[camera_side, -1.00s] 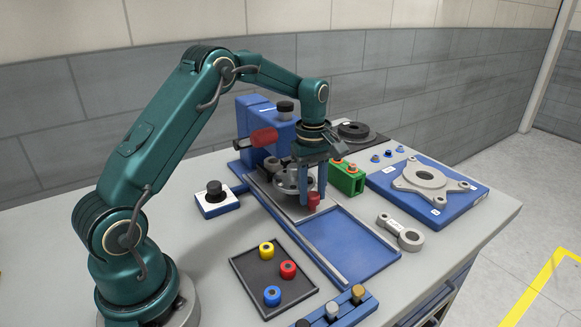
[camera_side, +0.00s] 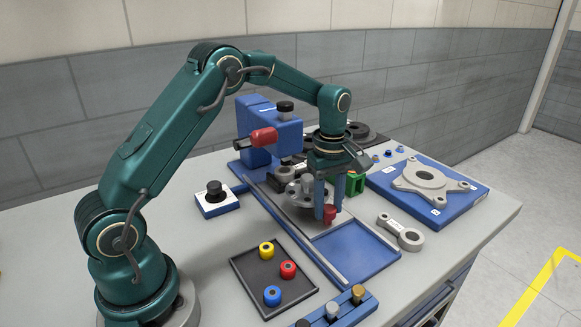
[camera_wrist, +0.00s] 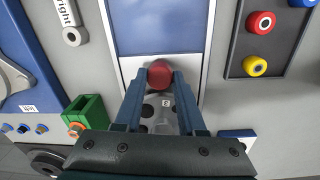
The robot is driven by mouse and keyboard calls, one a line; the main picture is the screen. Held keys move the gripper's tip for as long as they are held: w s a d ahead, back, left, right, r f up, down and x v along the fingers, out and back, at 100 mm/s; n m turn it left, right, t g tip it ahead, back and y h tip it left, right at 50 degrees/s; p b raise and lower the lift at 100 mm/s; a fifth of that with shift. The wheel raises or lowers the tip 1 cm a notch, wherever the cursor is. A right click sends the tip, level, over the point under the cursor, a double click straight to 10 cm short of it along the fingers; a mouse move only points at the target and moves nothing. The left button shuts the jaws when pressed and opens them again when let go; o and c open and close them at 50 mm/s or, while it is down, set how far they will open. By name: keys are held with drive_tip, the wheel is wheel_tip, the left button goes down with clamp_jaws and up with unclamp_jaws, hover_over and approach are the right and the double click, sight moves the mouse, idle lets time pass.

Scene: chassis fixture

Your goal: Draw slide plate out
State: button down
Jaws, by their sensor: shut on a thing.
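The slide plate (camera_side: 298,216) is a light grey plate between the rails of a blue bed (camera_side: 356,250), with a round grey holed part (camera_side: 297,195) on top. A red knob (camera_side: 331,213) stands at its front edge. My gripper (camera_side: 328,217) points down and is shut on the red knob. In the wrist view, the fingers (camera_wrist: 160,78) hold the red knob (camera_wrist: 160,72) from both sides, and the slide plate's pale front edge (camera_wrist: 193,68) borders the empty blue bed. My gripper hides part of the plate and round part.
A blue press with a red cap (camera_side: 264,138) stands behind the bed. A green block (camera_side: 355,184) and a grey link (camera_side: 400,232) lie to the right. A dark tray (camera_side: 260,285) with coloured rings sits at the left. The front of the bed is clear.

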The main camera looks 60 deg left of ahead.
drive_tip(key=d, duration=1)
drive_tip(key=shift+d, duration=0.1)
drive_tip(key=c, duration=0.5)
unclamp_jaws()
drive_tip(key=shift+r, duration=2.6)
